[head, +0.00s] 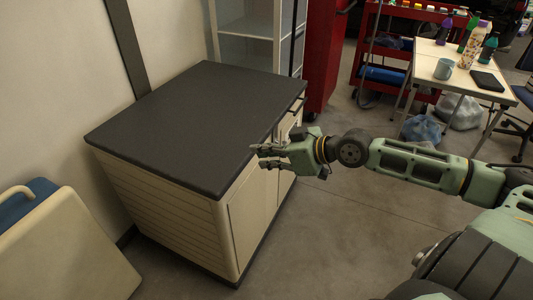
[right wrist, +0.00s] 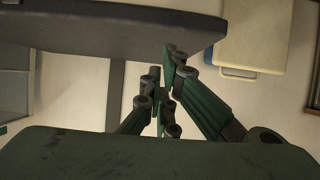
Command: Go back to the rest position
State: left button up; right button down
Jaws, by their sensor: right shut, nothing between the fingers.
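My right arm reaches in from the right in the head view. Its right gripper (head: 262,157) is by the right edge of the cabinet with the dark top (head: 190,120). The fingers point left and look close to the cabinet's front edge; I cannot tell whether they touch it. In the right wrist view the right gripper (right wrist: 165,75) is shut and empty, with the dark top (right wrist: 110,25) just beyond the fingers. My left gripper is not in view.
A red tool cart (head: 400,60) and a small table (head: 462,80) with a mug (head: 443,69), bottles and a black item stand at the back right. Open floor (head: 330,235) lies right of the cabinet.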

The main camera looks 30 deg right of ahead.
jog(key=shift+s+r, duration=0.3)
jog(key=shift+r, duration=0.05)
